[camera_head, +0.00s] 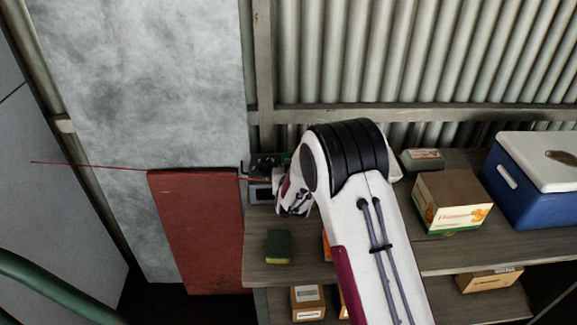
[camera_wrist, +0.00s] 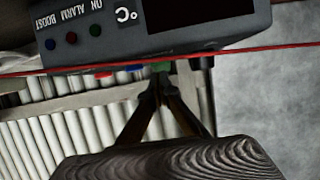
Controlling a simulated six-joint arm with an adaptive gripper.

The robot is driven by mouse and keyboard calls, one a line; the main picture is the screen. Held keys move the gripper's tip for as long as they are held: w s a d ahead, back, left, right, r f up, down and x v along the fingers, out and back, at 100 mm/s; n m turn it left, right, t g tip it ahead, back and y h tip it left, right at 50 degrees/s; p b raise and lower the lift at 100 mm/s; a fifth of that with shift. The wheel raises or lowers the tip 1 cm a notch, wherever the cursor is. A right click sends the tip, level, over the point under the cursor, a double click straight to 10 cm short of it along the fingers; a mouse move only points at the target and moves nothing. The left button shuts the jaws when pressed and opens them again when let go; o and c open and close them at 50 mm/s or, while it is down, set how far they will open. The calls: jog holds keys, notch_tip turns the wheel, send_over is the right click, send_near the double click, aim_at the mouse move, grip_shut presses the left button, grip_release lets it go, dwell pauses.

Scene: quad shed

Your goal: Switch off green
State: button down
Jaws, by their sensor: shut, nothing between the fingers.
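A dark grey control box (camera_wrist: 215,35) fills the top of the wrist view, upside down. Its face has small blue (camera_wrist: 50,44), red (camera_wrist: 71,38) and dark, possibly green (camera_wrist: 95,30) round lamps beside the words BOOST, ALARM and ON. A green piece (camera_wrist: 160,67) and a red piece (camera_wrist: 103,75) show at its edge. My gripper (camera_wrist: 158,82) is shut and empty, its tips at or very near the green piece; contact cannot be told. In the head view the box (camera_head: 261,191) stands on the shelf, partly hidden by my arm, which also hides the fingertips.
A thin red line (camera_head: 90,165) runs across to the box. A red board (camera_head: 200,230) leans left of the wooden shelf (camera_head: 330,272). A green and yellow sponge (camera_head: 278,246) lies in front. Right of my arm are a carton (camera_head: 450,200) and a blue cooler (camera_head: 530,185).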

jog(key=shift+r, duration=0.45)
jog(key=shift+r, duration=0.15)
jog(key=shift+s+r, duration=0.1)
jog(key=shift+r, duration=0.6)
notch_tip(320, 180, up, 3)
jog(key=shift+s+f, duration=0.15)
jog(key=s, duration=1)
jog(key=shift+r, duration=0.35)
jog(key=shift+f, duration=0.1)
